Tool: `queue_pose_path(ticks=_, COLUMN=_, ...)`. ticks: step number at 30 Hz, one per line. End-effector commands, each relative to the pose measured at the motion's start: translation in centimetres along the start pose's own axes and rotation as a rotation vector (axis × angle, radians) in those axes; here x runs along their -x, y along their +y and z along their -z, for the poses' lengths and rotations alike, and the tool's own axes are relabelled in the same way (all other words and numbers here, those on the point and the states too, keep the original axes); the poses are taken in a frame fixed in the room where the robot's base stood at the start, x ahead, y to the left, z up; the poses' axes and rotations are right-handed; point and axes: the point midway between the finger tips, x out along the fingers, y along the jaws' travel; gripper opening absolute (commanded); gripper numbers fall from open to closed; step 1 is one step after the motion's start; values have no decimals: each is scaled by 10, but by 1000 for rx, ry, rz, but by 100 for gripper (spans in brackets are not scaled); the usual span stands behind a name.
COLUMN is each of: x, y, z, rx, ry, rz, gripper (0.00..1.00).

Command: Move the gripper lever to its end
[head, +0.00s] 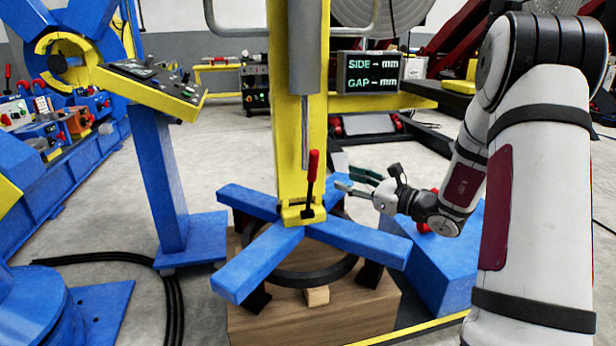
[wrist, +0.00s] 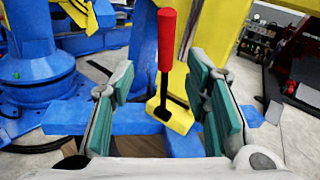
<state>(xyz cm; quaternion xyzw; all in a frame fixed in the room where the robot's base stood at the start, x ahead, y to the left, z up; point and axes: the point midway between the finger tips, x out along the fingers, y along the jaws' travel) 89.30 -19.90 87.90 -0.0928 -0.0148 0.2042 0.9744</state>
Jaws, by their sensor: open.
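The lever (head: 313,178) has a red grip and a black shaft and stands nearly upright on a yellow block at the foot of the yellow column. In the wrist view the lever (wrist: 166,40) rises from the yellow block, with its shaft leaning a little. My gripper (head: 345,187) is just right of the lever in the head view. In the wrist view my gripper (wrist: 165,98) is open, its green-padded fingers apart, with the lever seen in the gap between them. I cannot tell whether the lever is within the fingers' reach; no contact shows.
Blue cross arms (head: 365,240) spread below the lever over a black ring and a wooden block (head: 330,325). A control pedestal (head: 160,170) stands left. A display (head: 370,72) reads "SIDE - mm, GAP - mm". A blue box-like body (head: 445,270) lies below my arm.

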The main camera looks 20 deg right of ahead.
Motion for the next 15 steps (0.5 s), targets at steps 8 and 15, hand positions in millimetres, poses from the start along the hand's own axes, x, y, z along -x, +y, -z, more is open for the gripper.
queue_pose_path(ticks=8, x=-20, y=-7, z=6, rx=-14, ry=-7, rz=23, gripper=43)
queue_pose_path(ticks=15, x=-67, y=-8, z=6, rx=-12, ry=-6, rz=21, gripper=43)
